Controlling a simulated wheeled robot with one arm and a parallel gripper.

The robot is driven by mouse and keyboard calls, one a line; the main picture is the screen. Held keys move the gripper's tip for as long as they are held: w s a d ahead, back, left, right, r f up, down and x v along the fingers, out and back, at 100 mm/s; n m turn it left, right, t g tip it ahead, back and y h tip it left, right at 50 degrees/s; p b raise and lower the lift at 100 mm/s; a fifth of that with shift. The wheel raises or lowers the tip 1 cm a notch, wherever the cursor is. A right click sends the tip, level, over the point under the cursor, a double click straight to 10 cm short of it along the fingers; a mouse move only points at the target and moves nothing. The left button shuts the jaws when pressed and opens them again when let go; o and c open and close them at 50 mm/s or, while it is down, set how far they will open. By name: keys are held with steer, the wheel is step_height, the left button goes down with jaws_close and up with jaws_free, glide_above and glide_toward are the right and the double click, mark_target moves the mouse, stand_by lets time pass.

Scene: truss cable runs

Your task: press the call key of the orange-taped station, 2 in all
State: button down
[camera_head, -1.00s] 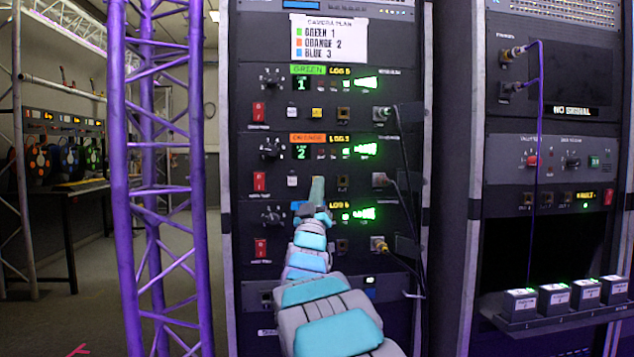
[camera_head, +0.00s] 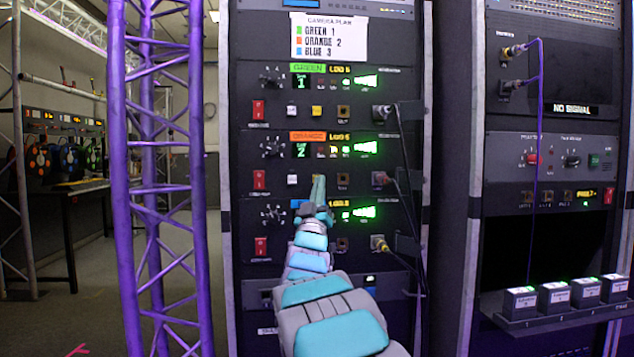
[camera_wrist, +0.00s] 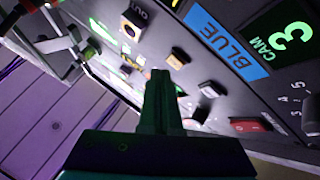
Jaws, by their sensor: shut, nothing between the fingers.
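The orange-taped station (camera_head: 308,136) is the middle of three stacked stations in the rack, with a green 2 on its display. Its white key (camera_head: 292,180) shows left of my gripper (camera_head: 319,181), whose shut, empty fingers cover the spot of the yellow key beside it. In the wrist view, my gripper (camera_wrist: 160,76) points at the key row above the blue label, close to a square key (camera_wrist: 178,58). A pale key (camera_wrist: 212,90) and a red switch (camera_wrist: 250,125) lie to the right. I cannot tell whether the tip touches.
The green-taped station (camera_head: 308,68) is above. The blue-taped station, with its blue label (camera_wrist: 220,42), is below and partly hidden by my arm. Cables (camera_head: 408,200) hang at the rack's right side. A purple truss (camera_head: 150,180) stands to the left.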

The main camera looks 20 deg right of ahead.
steer(key=shift+s+a+b, duration=0.25)
steer(key=shift+s+b, duration=0.05)
steer(key=shift+s, duration=0.5)
steer(key=shift+s+a+b, duration=0.2)
steer(key=shift+s+b, duration=0.05)
steer(key=shift+s, duration=0.5)
steer(key=shift+s+a+b, duration=0.25)
steer(key=shift+s+b, duration=0.05)
steer(key=shift+s, duration=0.5)
